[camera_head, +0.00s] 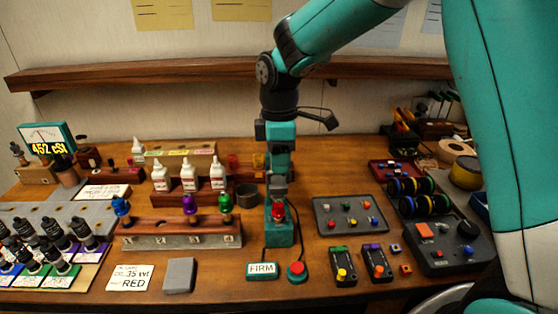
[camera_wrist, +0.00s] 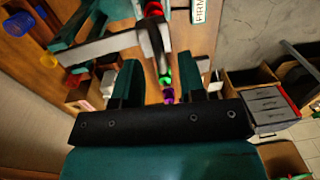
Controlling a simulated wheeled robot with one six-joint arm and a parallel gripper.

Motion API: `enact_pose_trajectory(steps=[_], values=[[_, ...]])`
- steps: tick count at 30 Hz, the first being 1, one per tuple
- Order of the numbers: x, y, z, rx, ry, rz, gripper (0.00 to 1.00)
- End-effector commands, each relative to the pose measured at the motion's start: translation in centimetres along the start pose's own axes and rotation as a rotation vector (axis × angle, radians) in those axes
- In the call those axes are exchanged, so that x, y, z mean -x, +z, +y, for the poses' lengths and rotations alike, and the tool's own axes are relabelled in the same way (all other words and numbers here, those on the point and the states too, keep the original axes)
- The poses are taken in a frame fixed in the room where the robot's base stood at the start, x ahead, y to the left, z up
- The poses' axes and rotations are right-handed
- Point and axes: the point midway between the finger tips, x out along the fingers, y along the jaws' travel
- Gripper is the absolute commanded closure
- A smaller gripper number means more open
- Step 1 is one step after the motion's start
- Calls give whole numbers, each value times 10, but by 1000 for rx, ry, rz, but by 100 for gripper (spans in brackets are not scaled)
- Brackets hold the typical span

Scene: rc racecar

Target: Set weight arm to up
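The weight arm (camera_wrist: 105,47) shows in the wrist view as a pale grey bar. It runs from a teal upright at the left to a dark end piece near the middle. In the head view it belongs to the teal tester (camera_head: 280,233) with a red part at its front; there my gripper (camera_head: 280,160) hangs in front of the column and partly hides it. In the wrist view my gripper (camera_wrist: 162,76) has its two teal fingers spread, with nothing held between them. The bar lies just past the fingertips; I cannot tell whether they touch.
A rack (camera_head: 180,228) with blue, purple and green dampers stands left of the tester. The FIRM sign (camera_head: 262,270) and a red button (camera_head: 297,268) lie in front. A grey tray (camera_head: 349,215) is to the right. A wooden shelf (camera_head: 180,73) runs along the wall behind.

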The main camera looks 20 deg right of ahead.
Motion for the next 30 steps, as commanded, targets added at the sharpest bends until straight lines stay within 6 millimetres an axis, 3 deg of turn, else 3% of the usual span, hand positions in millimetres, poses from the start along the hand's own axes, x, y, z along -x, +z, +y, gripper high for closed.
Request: enact_pose_trajectory(steps=[6,14,19,30], values=[[-15,0,0,0,0,0,62],[-16,0,0,-1,1,0,62],[-15,0,0,-1,1,1,100],[-10,3,2,-6,-21,2,100]])
